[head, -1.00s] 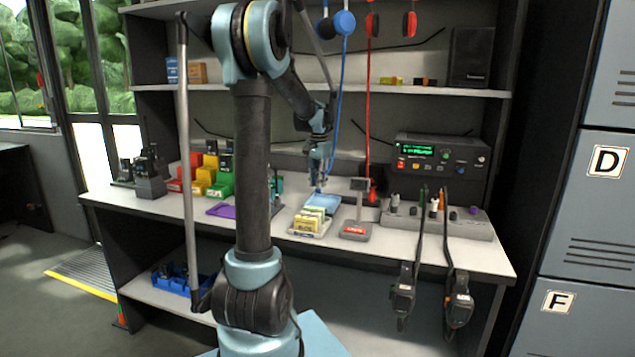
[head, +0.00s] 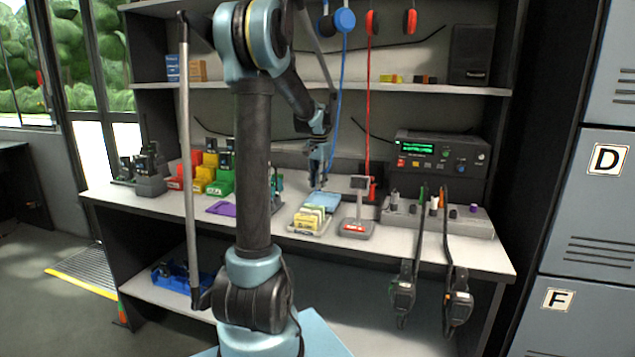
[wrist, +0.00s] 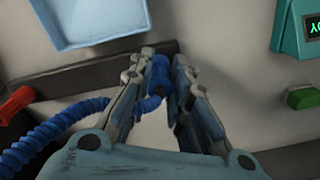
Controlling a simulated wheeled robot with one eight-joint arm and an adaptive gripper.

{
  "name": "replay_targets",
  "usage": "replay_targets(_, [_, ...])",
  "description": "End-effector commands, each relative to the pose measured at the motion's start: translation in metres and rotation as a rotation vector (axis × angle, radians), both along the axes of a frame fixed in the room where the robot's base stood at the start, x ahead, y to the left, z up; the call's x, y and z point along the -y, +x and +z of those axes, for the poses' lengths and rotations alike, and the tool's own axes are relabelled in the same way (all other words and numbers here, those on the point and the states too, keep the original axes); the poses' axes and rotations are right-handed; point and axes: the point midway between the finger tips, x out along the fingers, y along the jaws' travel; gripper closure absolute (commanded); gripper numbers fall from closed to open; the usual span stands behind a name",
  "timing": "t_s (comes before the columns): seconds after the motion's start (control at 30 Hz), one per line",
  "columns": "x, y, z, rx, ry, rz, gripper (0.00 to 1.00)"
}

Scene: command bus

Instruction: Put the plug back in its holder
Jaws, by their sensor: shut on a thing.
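My gripper (wrist: 165,75) is shut on a blue plug (wrist: 158,78), whose ribbed blue cord (wrist: 55,130) runs off to the lower left in the wrist view. In the head view my gripper (head: 318,183) is over the back of the workbench, just above the light blue tray (head: 323,199). The plug is too small to make out there. A dark strip (wrist: 85,72) lies behind the fingertips. I cannot tell which part is the plug's holder.
A red plug or holder (head: 371,188) is right of my gripper, below a red cord. A small stand (head: 357,228), a card tray (head: 309,224) and a radio unit (head: 440,155) are nearby. Coloured bins (head: 212,178) stand left. The purple mat (head: 221,209) lies in front.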

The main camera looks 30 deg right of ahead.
Motion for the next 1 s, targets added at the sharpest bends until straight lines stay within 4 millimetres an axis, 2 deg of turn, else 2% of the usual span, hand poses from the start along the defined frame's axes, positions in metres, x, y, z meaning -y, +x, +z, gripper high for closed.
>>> replay_targets(0.17, [0.000, 0.000, 0.000, 0.000, 0.000, 0.000, 0.98])
replay_targets(0.2, [0.000, 0.000, 0.000, 0.000, 0.000, 0.000, 0.76])
replay_targets(0.27, [0.000, 0.000, 0.000, 0.000, 0.000, 0.000, 0.62])
replay_targets(0.3, [0.000, 0.000, 0.000, 0.000, 0.000, 0.000, 0.59])
replay_targets(0.67, [0.000, 0.000, 0.002, 0.000, 0.000, 0.000, 0.59])
replay_targets(1.0, [0.000, 0.000, 0.023, 0.000, 0.000, 0.000, 0.59])
